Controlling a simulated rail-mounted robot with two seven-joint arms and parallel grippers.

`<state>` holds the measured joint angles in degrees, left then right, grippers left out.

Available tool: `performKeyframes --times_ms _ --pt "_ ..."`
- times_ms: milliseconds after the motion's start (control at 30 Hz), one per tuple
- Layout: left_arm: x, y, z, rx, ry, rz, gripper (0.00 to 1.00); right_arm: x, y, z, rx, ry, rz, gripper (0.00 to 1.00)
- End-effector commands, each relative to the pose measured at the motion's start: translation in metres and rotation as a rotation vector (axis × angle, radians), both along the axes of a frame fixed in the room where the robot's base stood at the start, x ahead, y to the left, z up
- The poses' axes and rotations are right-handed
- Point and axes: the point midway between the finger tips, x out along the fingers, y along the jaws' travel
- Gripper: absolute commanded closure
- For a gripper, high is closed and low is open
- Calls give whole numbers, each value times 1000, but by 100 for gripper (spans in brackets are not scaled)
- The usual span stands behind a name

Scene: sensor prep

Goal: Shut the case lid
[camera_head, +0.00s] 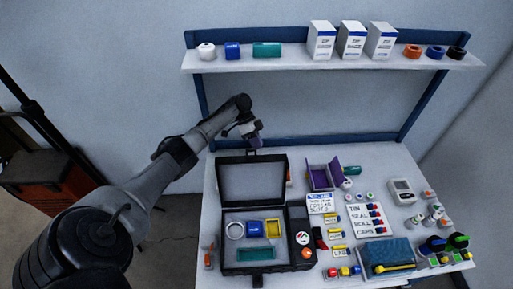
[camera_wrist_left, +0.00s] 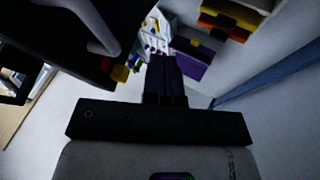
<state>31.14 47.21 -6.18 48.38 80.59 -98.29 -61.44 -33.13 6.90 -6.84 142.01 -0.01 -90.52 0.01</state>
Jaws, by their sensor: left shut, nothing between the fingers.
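The black case stands open on the left half of the table, its lid (camera_head: 252,179) raised at the back and leaning upright. Its base (camera_head: 227,256) holds a white ring (camera_head: 235,230), a blue block (camera_head: 254,229), a yellow tray (camera_head: 273,228) and a green block (camera_head: 256,254). My left gripper (camera_head: 256,142) is behind and above the lid's top edge, shut and empty. In the left wrist view its dark fingers (camera_wrist_left: 165,75) are together, and the dark lid (camera_wrist_left: 75,35) seems to fill the upper left. My right gripper is not in view.
A purple open box (camera_head: 320,178) stands right of the lid. Label cards (camera_head: 368,220), a blue box (camera_head: 388,252) and small bottles crowd the table's right side. A shelf (camera_head: 300,63) with boxes and rolls runs above the back.

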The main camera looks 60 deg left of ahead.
Motion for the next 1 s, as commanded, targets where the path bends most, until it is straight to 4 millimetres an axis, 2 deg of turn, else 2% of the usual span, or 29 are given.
performKeyframes --times_ms 333,1000 --pt "-13 -21 4 0 2 -1 100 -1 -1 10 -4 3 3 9" --pt "-14 -29 8 6 -1 -5 100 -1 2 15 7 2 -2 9"
